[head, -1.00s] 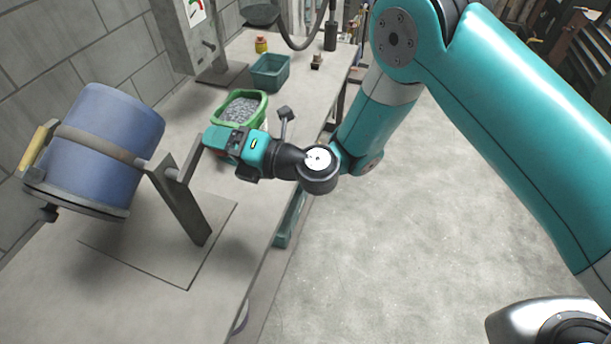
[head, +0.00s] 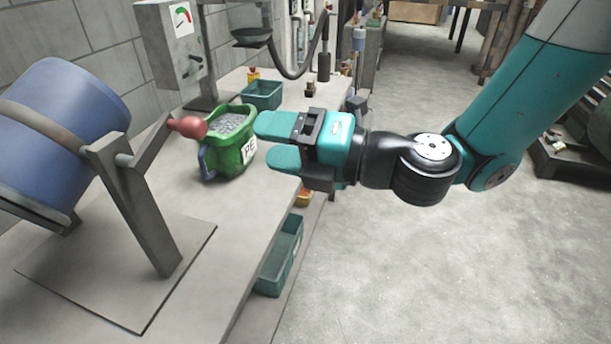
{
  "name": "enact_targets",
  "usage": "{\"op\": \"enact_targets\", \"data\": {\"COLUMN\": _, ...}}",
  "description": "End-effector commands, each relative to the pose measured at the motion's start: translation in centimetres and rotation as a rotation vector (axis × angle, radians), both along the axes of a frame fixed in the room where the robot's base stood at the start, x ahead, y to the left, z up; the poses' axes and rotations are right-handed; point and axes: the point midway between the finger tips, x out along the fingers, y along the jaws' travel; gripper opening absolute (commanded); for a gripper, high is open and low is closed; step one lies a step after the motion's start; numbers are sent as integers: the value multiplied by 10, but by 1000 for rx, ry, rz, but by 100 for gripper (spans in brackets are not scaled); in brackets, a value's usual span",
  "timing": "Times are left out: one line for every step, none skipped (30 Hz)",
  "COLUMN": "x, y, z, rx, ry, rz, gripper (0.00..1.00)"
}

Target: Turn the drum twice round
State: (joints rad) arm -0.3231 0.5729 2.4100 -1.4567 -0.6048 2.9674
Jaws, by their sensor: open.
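The blue drum (head: 62,125) lies tilted at the left in the head view, with a band around it, partly cut off by the picture's edge. A grey upright post (head: 138,215) stands on a base plate on the bench beside it. A crank arm with a red knob (head: 187,127) sticks out at the post's top and points up and right. My gripper (head: 262,142) is open and empty, its two teal fingers pointing left. It is to the right of the red knob and apart from it.
A green tub of grey pellets (head: 231,145), marked PE, stands behind the knob, close to my fingertips. A teal bin (head: 262,95) is farther back. Another teal bin (head: 279,258) sits below the bench edge.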

Motion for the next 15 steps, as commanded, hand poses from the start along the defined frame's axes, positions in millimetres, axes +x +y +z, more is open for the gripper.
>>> {"op": "enact_targets", "data": {"x": -2, "y": -9, "z": -7, "rx": 1, "ry": -3, "rz": -4, "gripper": 59}}
{"op": "enact_targets", "data": {"x": -4, "y": -13, "z": -6, "rx": 1, "ry": -2, "rz": -4, "gripper": 59}}
{"op": "enact_targets", "data": {"x": -5, "y": -19, "z": -5, "rx": 1, "ry": -3, "rz": -4, "gripper": 59}}
{"op": "enact_targets", "data": {"x": -6, "y": -22, "z": -5, "rx": 0, "ry": -2, "rz": -3, "gripper": 59}}
{"op": "enact_targets", "data": {"x": -7, "y": -25, "z": -4, "rx": 1, "ry": -1, "rz": -3, "gripper": 59}}
{"op": "enact_targets", "data": {"x": -8, "y": -28, "z": -3, "rx": 0, "ry": -1, "rz": -2, "gripper": 59}}
{"op": "enact_targets", "data": {"x": -9, "y": -30, "z": -3, "rx": 0, "ry": 0, "rz": -1, "gripper": 59}}
{"op": "enact_targets", "data": {"x": -10, "y": -32, "z": -2, "rx": 0, "ry": 0, "rz": -1, "gripper": 59}}
{"op": "enact_targets", "data": {"x": -10, "y": -33, "z": -2, "rx": 0, "ry": 0, "rz": 0, "gripper": 59}}
{"op": "enact_targets", "data": {"x": -11, "y": -34, "z": -1, "rx": 0, "ry": 0, "rz": 0, "gripper": 59}}
{"op": "enact_targets", "data": {"x": -11, "y": -35, "z": -1, "rx": -1, "ry": 1, "rz": 1, "gripper": 59}}
{"op": "enact_targets", "data": {"x": -11, "y": -35, "z": -1, "rx": -1, "ry": 1, "rz": 1, "gripper": 59}}
{"op": "enact_targets", "data": {"x": -12, "y": -35, "z": -1, "rx": -1, "ry": 1, "rz": 2, "gripper": 59}}
{"op": "enact_targets", "data": {"x": -12, "y": -35, "z": 0, "rx": -1, "ry": 1, "rz": 2, "gripper": 59}}
{"op": "enact_targets", "data": {"x": -12, "y": -35, "z": 0, "rx": -1, "ry": 1, "rz": 2, "gripper": 59}}
